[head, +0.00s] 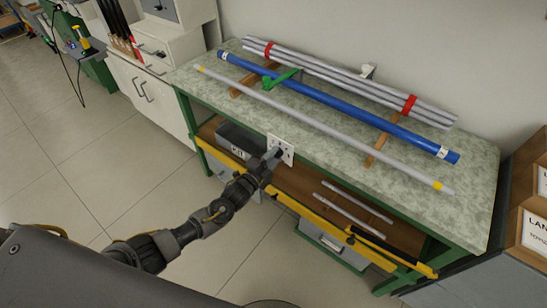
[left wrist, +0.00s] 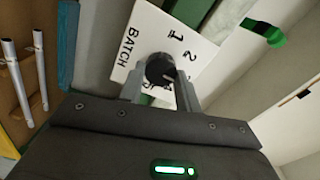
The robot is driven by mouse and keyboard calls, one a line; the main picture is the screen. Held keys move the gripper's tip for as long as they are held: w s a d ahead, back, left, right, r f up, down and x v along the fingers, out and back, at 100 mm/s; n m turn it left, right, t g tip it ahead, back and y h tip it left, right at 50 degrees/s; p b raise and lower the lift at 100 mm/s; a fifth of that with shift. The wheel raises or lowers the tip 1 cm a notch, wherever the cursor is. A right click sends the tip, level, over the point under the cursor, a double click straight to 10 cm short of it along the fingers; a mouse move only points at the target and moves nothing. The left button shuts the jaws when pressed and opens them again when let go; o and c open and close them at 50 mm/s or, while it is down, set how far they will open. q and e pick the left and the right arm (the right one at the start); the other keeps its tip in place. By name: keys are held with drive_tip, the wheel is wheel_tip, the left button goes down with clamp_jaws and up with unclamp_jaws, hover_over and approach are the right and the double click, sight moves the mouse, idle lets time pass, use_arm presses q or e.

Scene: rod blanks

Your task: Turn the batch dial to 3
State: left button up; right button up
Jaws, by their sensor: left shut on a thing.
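The batch dial is a dark round knob (left wrist: 160,68) on a white plate (left wrist: 133,38) marked BATCH. The numbers 1 and 2 read clearly on the plate; others are partly hidden by my fingers. The pointer's setting cannot be told. In the head view the plate (head: 287,158) is on the front edge of the workbench. My left gripper (head: 272,156) reaches it from the front. In the left wrist view its two fingers (left wrist: 160,88) are shut on the knob, one on each side. My right gripper is not in view.
The workbench (head: 455,210) carries a blue tube (head: 330,102), a bundle of grey rods (head: 340,78) and a single grey rod (head: 310,122). Below are a shelf with a grey KIT box (head: 238,142), two short rods and a yellow rail (head: 320,213). The floor at left is clear.

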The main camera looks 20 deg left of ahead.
use_arm(q)
drive_tip(key=o, duration=1)
drive_tip(key=shift+c, duration=0.2)
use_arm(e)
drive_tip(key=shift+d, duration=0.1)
use_arm(q)
drive_tip(key=v, duration=1.1)
drive_tip(key=shift+b, duration=0.35)
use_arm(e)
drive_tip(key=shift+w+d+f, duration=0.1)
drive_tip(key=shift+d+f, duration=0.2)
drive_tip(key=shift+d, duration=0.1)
use_arm(q)
drive_tip(key=shift+d, duration=0.1)
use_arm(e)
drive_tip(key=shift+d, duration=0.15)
use_arm(q)
drive_tip(key=shift+w, duration=0.1)
